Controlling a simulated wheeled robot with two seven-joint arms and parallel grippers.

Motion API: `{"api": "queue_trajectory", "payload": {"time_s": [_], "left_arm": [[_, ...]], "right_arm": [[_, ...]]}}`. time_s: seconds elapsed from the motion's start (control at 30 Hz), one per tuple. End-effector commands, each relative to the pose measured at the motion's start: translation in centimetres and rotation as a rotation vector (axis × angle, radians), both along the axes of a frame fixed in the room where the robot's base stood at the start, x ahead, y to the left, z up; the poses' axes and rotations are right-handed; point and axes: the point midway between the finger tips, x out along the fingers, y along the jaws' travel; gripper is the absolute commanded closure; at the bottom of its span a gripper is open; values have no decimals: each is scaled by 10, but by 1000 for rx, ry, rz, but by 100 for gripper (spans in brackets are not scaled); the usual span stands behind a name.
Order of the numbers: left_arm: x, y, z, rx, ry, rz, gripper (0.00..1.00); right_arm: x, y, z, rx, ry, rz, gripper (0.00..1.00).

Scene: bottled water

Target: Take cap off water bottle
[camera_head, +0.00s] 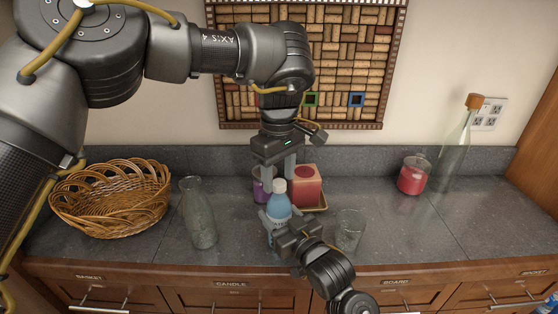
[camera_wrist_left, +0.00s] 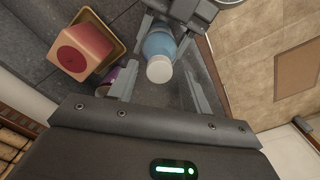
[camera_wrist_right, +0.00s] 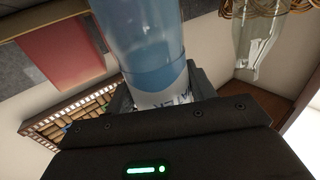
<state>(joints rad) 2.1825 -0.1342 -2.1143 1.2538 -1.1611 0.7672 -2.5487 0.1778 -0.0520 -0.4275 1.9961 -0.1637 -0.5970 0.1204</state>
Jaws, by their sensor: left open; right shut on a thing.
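A blue water bottle (camera_head: 278,203) with a white cap (camera_head: 279,186) stands upright over the counter near its front edge. My right gripper (camera_head: 276,222) is shut on the bottle's lower body; the right wrist view shows the bottle (camera_wrist_right: 150,50) rising between its fingers. My left gripper (camera_head: 276,175) is above the bottle, pointing down, with its fingers apart. In the left wrist view the white cap (camera_wrist_left: 160,69) lies between the open fingers, with a gap on each side. The cap is on the bottle.
A red and pink block candle (camera_head: 306,186) on a tray and a purple cup (camera_head: 260,186) stand just behind the bottle. A clear glass (camera_head: 349,230) is to the right, a glass carafe (camera_head: 198,215) and wicker basket (camera_head: 110,200) to the left. A corked bottle (camera_head: 452,150) and red candle jar (camera_head: 412,176) stand far right.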

Motion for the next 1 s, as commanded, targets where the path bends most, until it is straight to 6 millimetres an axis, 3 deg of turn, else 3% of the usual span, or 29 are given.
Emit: {"api": "queue_trajectory", "payload": {"time_s": [0.37, 0.73, 1.0], "left_arm": [[0, 0, -6, -1, -1, 1, 51], [0, 0, -6, -1, -1, 1, 98], [0, 0, -6, -1, 0, 31, 99]], "right_arm": [[0, 0, -5, -6, 10, 1, 100], [0, 0, -6, -7, 11, 1, 100], [0, 0, -6, -7, 12, 1, 100]]}}
